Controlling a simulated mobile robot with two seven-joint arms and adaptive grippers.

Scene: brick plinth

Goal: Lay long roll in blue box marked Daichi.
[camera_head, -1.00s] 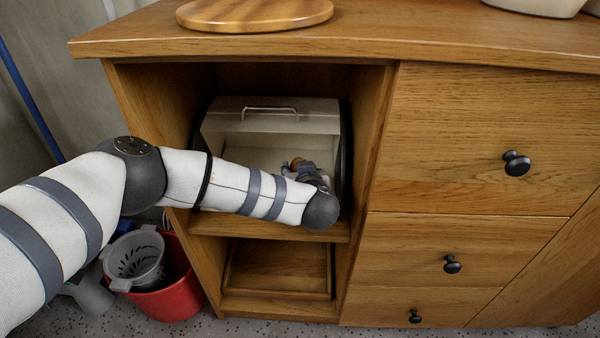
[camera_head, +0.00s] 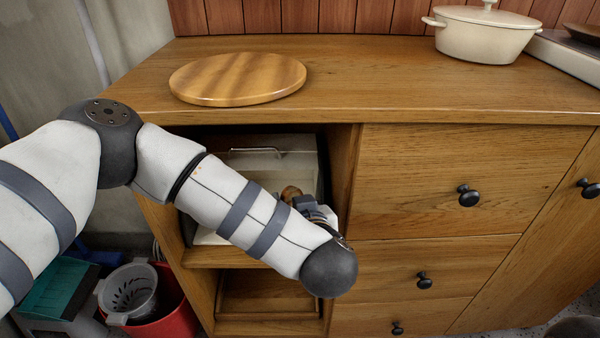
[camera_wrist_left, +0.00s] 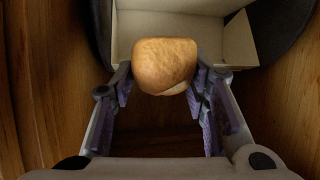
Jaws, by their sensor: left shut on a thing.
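My left gripper (camera_head: 300,204) is in front of the cabinet's upper open compartment. In the left wrist view, the left gripper (camera_wrist_left: 162,82) is shut on a golden-brown bread roll (camera_wrist_left: 165,63), one finger on each side. Only the roll's near end shows there, so its length is hidden. In the head view a small part of the roll (camera_head: 290,192) shows beyond my wrist. A cream bin (camera_head: 262,160) with a metal handle stands in the compartment, partly behind my arm. Its pale interior (camera_wrist_left: 185,30) lies beyond the roll. No blue box is in view. My right gripper is not in view.
The wooden cabinet top (camera_head: 370,85) holds a round wooden board (camera_head: 238,77) and a white pot (camera_head: 482,35), with clear room between them. Drawers with dark knobs (camera_head: 468,195) are right of the compartment. A red bucket (camera_head: 172,305) stands at lower left.

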